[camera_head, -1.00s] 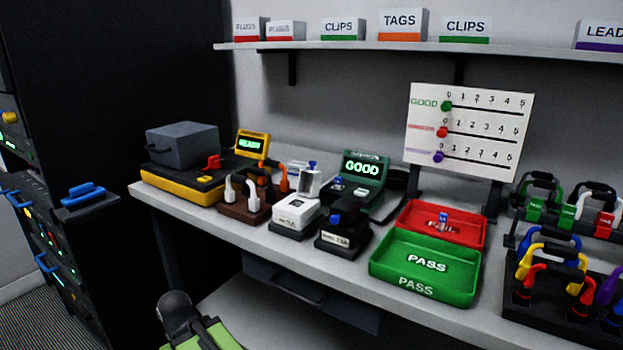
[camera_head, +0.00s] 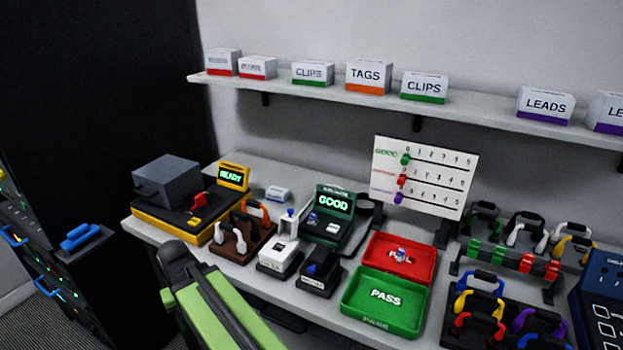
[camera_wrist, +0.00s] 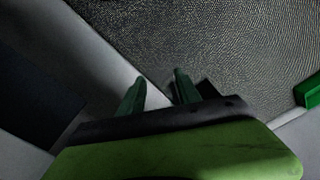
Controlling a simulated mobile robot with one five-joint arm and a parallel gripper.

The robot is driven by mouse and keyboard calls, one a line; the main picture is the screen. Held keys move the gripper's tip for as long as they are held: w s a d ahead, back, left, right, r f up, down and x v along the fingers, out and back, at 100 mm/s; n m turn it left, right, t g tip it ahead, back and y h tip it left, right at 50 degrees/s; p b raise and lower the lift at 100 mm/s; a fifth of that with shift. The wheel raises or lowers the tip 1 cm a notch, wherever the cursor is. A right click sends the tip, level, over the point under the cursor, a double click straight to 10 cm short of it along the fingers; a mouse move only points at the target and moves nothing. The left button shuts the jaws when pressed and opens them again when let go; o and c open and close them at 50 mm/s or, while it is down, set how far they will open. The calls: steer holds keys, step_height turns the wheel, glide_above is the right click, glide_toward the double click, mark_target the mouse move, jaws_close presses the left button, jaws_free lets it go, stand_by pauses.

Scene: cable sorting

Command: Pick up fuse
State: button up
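Small blue-and-white pieces that look like fuses show in the head view. One (camera_head: 400,256) is in the red FAIL tray (camera_head: 374,262), one (camera_head: 313,217) is on the green tester reading GOOD (camera_head: 334,203), and one with a blue top (camera_head: 290,213) stands by the white block. They are too small to tell more. My gripper is open and empty in the wrist view (camera_wrist: 159,90), its two dark green fingers apart over the floor and a pale edge. In the head view my green arm is at the lower left, in front of the bench, apart from these pieces.
A green PASS tray (camera_head: 352,310) lies in front of the red tray. A brown rack (camera_head: 238,247), a white block (camera_head: 277,260) and a black block (camera_head: 313,276) stand near the bench edge. Cable racks (camera_head: 510,262) fill the right. A labelled shelf (camera_head: 300,87) hangs above.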

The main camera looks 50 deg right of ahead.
steer(key=d+r+m+p, duration=0.1)
steer(key=d+r+p, duration=0.1)
steer(key=r+p, duration=0.6)
steer(key=d+r+m+p, duration=0.1)
steer(key=d+r+p, duration=0.1)
steer(key=r+p, duration=0.5)
steer(key=d+r+m+p, duration=0.9)
steer(key=d+r+p, duration=0.3)
steer(key=r, duration=0.4)
steer(key=s+d+r+m+t+p, duration=0.25)
steer(key=s+d+m, duration=0.25)
steer(key=d+m, duration=0.45)
steer(key=m+b, duration=1)
glide_above(314, 215)
steer(key=s, duration=0.2)
steer(key=shift+y, duration=0.3)
steer(key=f, duration=0.9)
steer(key=shift+w+d, duration=0.25)
steer(key=shift+d, duration=0.1)
steer(key=shift+w+f, duration=0.1)
steer(key=shift+a, duration=0.1)
steer(key=b+x, duration=0.5)
steer(key=shift+f, duration=0.15)
steer(key=shift+r, duration=0.2)
steer(key=shift+c, duration=0.3)
jaws_close()
